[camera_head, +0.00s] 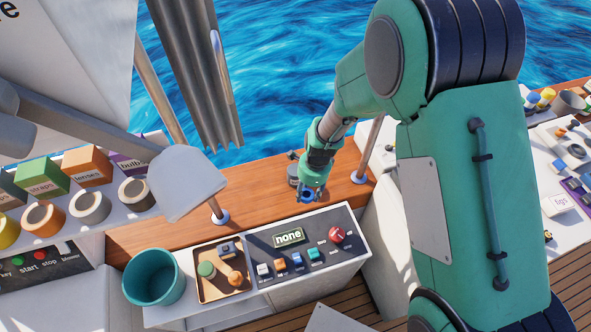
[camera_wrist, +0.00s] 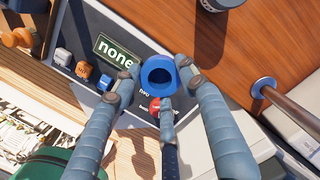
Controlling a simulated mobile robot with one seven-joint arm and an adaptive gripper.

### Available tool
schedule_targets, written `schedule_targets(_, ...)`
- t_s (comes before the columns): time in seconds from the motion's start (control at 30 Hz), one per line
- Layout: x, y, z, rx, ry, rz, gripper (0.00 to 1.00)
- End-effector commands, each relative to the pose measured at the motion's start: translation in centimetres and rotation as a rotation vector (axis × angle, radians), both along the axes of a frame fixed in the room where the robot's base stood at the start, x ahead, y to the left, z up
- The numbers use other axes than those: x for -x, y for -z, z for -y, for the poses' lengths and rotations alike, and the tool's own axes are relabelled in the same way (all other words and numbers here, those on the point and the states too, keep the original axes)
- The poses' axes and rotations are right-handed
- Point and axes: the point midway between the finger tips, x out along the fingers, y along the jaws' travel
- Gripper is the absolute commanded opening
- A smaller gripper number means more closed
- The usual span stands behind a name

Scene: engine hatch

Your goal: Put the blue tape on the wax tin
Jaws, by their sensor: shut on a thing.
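The blue tape (camera_wrist: 157,60) is a short blue roll with a dark hole, held between the fingers of my gripper (camera_wrist: 160,84). In the head view my gripper (camera_head: 311,190) hangs above the rear edge of the control panel, with the blue tape (camera_head: 308,198) at its tips. No label names the wax tin. A dark grey round tin (camera_head: 293,176) stands on the wooden ledge just left of my gripper, partly hidden by it; its edge shows at the top of the wrist view (camera_wrist: 220,4). A green round tin (camera_head: 206,269) sits in the tan tray.
The panel (camera_head: 345,252) has a "none" display (camera_head: 289,237), several coloured switches and a red knob (camera_head: 337,234). The tray (camera_head: 210,292) also holds an orange knobbed thing (camera_head: 236,279). A teal bucket (camera_head: 152,285) stands left. Metal posts rise from the wooden ledge (camera_head: 250,206).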

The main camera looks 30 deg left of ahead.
Motion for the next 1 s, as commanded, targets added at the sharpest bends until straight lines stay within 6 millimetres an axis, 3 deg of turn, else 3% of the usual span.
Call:
schedule_targets(0.37,-1.9,0.3,-1.6,0.0,-0.001,-0.001,0.17)
schedule_targets(1.0,-9.9,1.3,-8.6,0.0,-0.001,-0.001,0.17)
